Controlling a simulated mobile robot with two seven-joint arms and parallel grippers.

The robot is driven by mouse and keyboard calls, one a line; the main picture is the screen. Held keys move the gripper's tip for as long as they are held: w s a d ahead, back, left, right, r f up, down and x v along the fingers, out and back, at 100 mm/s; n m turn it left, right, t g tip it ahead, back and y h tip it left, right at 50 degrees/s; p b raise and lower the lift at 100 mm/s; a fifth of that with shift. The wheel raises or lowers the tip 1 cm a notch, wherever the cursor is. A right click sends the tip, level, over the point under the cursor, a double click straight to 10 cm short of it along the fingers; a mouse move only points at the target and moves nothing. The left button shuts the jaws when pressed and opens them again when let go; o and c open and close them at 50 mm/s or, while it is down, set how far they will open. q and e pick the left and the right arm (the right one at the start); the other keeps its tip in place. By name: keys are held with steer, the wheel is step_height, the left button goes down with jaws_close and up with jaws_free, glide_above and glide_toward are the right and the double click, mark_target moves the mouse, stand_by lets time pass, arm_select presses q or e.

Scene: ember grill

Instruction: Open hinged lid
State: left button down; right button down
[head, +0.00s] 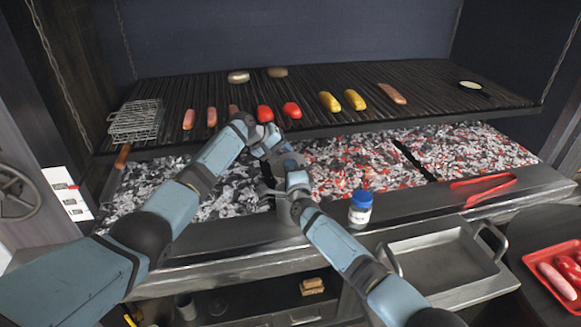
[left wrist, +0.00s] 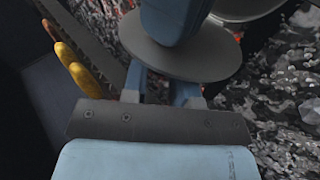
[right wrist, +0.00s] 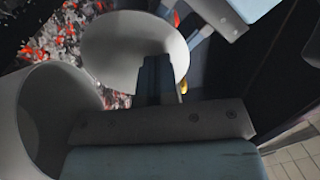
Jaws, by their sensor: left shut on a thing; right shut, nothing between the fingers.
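A grey cylindrical container stands on the grill's front ledge in the head view, mostly covered by my grippers. In the right wrist view its open mouth (right wrist: 62,115) shows at left, and its round grey lid (right wrist: 125,45) is raised beside it. The lid also shows in the left wrist view (left wrist: 145,48). My left gripper (left wrist: 160,82) is shut at the lid's edge and appears to hold it. My right gripper (right wrist: 158,75) is shut and empty, its fingers in front of the lid's face; whether they touch is unclear. The hinge is hidden.
A blue-capped jar (head: 360,210) stands right of the container. Red tongs (head: 483,188) and a metal pan (head: 440,258) lie farther right. Behind are glowing coals (head: 345,160) and a raised grate (head: 440,85) bearing sausages and vegetables. A wire basket (head: 135,118) sits at left.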

arm_select(q)
steer(key=shift+f, duration=0.3)
